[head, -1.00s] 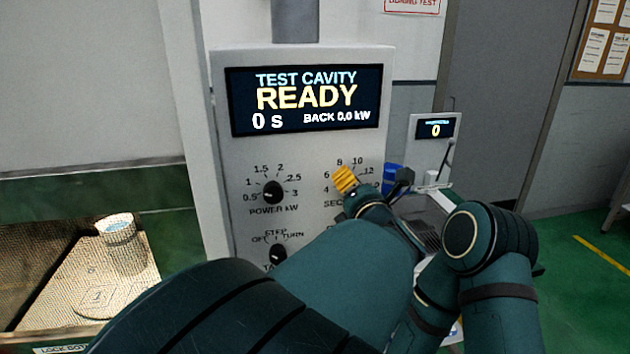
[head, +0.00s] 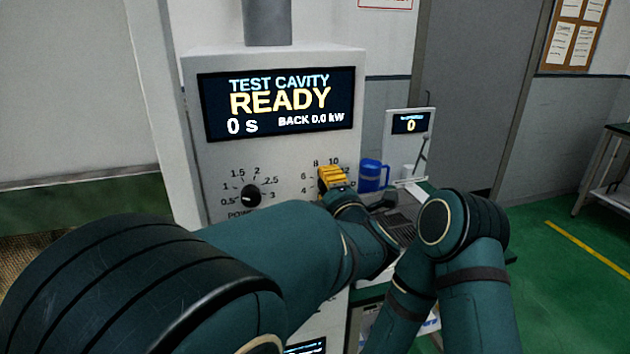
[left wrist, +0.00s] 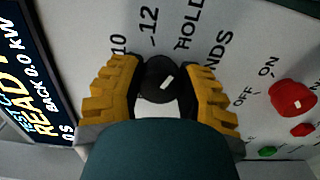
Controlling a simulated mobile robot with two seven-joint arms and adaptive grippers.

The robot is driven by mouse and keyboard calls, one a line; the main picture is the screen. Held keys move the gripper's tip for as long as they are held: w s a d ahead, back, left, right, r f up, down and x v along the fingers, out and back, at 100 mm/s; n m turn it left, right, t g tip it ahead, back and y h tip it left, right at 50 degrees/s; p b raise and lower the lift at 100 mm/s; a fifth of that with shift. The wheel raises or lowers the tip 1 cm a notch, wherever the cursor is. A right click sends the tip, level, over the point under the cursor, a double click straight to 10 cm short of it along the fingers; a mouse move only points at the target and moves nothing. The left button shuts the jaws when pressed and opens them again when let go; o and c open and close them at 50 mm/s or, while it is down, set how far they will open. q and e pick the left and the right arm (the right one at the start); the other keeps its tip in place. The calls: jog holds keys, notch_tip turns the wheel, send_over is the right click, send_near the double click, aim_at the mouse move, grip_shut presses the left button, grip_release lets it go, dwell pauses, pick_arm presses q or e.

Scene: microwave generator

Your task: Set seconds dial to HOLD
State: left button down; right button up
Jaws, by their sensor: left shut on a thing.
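The seconds dial is a black round knob (left wrist: 157,92) with a short white mark, seen in the left wrist view. My left gripper (left wrist: 160,85) has its yellow fingers on either side of the knob, shut on it. The mark slants toward the upper right, roughly toward the HOLD (left wrist: 188,25) and SECONDS lettering; its exact setting is hard to tell. In the head view the left gripper (head: 333,178) hides the dial, with several numbers showing around it. My right arm is at the lower right; its gripper is not visible.
The display (head: 279,103) reads READY and 0 s. The power dial (head: 251,196) sits left of the gripper. In the wrist view a red knob (left wrist: 293,97) marked OFF and ON is close by on the right. A blue mug (head: 372,175) stands beside the panel.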

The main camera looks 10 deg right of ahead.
pick_arm(q)
jog(key=shift+r, duration=0.1)
dwell(0.4)
jog(key=c, duration=0.5)
grip_release()
jog(key=shift+s, duration=0.1)
jog(key=s, duration=0.7)
jog(key=shift+s, duration=0.15)
jog(key=shift+d, duration=0.1)
